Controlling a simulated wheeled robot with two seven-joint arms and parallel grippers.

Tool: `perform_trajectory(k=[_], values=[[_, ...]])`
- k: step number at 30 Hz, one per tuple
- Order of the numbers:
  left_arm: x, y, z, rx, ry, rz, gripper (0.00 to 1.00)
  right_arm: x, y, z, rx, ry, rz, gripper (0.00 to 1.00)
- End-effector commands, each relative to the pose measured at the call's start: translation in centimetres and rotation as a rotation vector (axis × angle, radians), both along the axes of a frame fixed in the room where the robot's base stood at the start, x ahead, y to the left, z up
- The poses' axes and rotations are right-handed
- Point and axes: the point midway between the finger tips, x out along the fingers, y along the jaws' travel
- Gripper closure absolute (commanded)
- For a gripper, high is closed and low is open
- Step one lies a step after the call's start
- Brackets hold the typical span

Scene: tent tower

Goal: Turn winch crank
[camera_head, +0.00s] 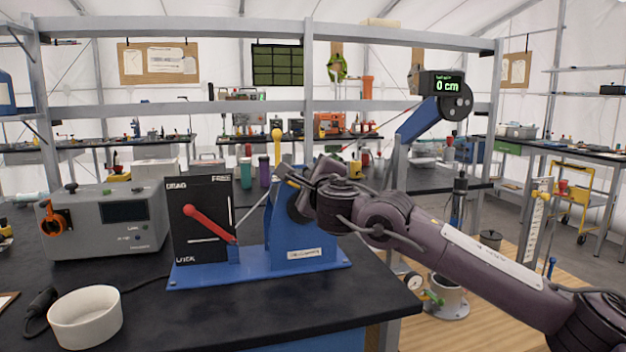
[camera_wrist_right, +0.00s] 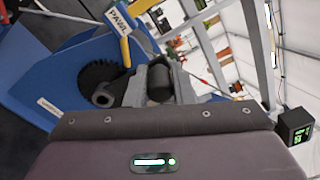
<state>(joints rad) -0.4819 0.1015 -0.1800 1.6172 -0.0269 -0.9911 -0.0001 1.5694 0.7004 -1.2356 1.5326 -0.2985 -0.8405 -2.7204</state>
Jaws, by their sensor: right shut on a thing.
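The blue winch (camera_head: 300,240) stands on the dark bench, with a black panel (camera_head: 203,220) marked DRAG, FREE and LOCK at its left and a red lever (camera_head: 210,222) slanting down to the right. My right gripper (camera_head: 298,180) reaches in from the right at the top of the winch, largely hiding the crank. In the right wrist view my right gripper (camera_wrist_right: 158,82) is shut on the black crank handle (camera_wrist_right: 158,84), beside a dark toothed gear (camera_wrist_right: 98,76). A yellow pawl lever (camera_wrist_right: 124,48) stands near the PAWL label. My left gripper is not in view.
A grey box (camera_head: 105,222) with an orange knob stands left of the winch, with a white bowl (camera_head: 86,316) in front. A display (camera_head: 447,84) on the blue boom reads 0 cm. A gauge and valve (camera_head: 430,290) sit off the bench's right edge.

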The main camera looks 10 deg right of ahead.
Motion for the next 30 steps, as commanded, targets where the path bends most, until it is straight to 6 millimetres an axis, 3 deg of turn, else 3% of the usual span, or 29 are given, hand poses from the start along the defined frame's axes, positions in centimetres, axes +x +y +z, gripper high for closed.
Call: perform_trajectory(k=[7,8,12,23,30], values=[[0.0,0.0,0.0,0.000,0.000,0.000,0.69,-0.1,0.4,-0.3,-0.003,0.004,0.008,1.00],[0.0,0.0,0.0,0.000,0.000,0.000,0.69,-0.1,0.4,-0.3,-0.003,0.004,0.008,0.75],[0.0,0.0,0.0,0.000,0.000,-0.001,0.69,0.0,0.3,-0.3,-0.003,0.004,0.006,0.57],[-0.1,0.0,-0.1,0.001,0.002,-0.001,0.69,-0.4,0.1,-0.2,-0.001,0.002,0.003,0.56],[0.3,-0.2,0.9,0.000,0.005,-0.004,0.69,-4.0,0.2,-0.3,-0.002,0.002,0.005,0.56]])
